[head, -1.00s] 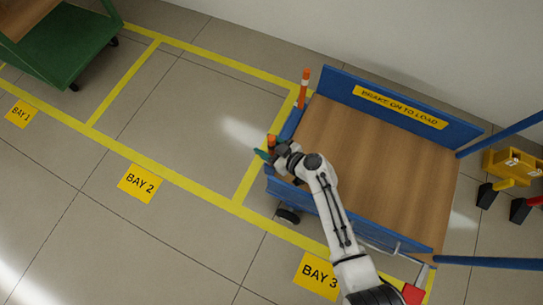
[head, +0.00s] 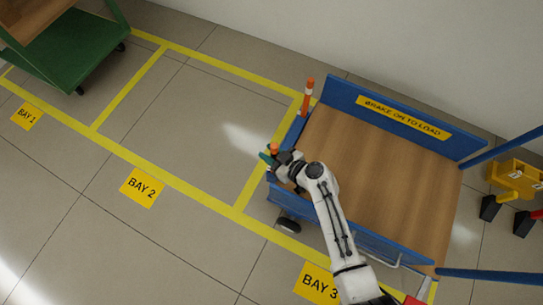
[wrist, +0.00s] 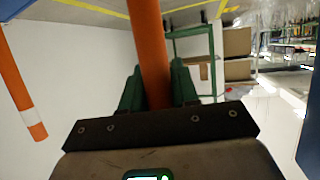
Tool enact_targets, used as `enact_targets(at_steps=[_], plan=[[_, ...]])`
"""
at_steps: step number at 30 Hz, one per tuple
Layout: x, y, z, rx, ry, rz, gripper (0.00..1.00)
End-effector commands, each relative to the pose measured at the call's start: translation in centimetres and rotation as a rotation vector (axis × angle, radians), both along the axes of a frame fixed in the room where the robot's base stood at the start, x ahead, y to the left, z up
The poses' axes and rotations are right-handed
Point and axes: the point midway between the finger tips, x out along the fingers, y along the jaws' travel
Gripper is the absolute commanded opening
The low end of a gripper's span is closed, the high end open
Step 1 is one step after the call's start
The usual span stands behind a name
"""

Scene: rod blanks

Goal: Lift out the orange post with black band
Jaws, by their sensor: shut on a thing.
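An orange post (head: 274,148) stands at the near left corner of the blue cart (head: 350,107) in the head view. My gripper (head: 268,157) is shut on it, and its orange top shows above the green fingers. In the wrist view the plain orange shaft (wrist: 152,50) runs between the green fingers of my gripper (wrist: 156,85). No black band can be made out on the part that shows, and its lower end is hidden. A second orange post with a white band (head: 307,97) stands at the cart's far left corner. It also shows at the left of the wrist view (wrist: 18,80).
The cart has a wooden deck (head: 375,185) that is bare, and a raised blue back panel with a yellow sign (head: 404,118). A green cart (head: 75,50) stands at the far left. Bay 2's floor (head: 195,120) is clear. A wall rises behind.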

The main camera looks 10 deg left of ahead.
Motion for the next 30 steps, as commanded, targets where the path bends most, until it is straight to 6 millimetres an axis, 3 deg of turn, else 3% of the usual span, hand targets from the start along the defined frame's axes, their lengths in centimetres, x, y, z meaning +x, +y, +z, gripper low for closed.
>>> enact_targets(at_steps=[8, 30], plan=[[0.0, 0.0, 3.0, 0.001, -0.002, 0.0, 0.12], [0.1, 0.1, 16.4, 0.001, -0.002, 0.0, 0.12]])
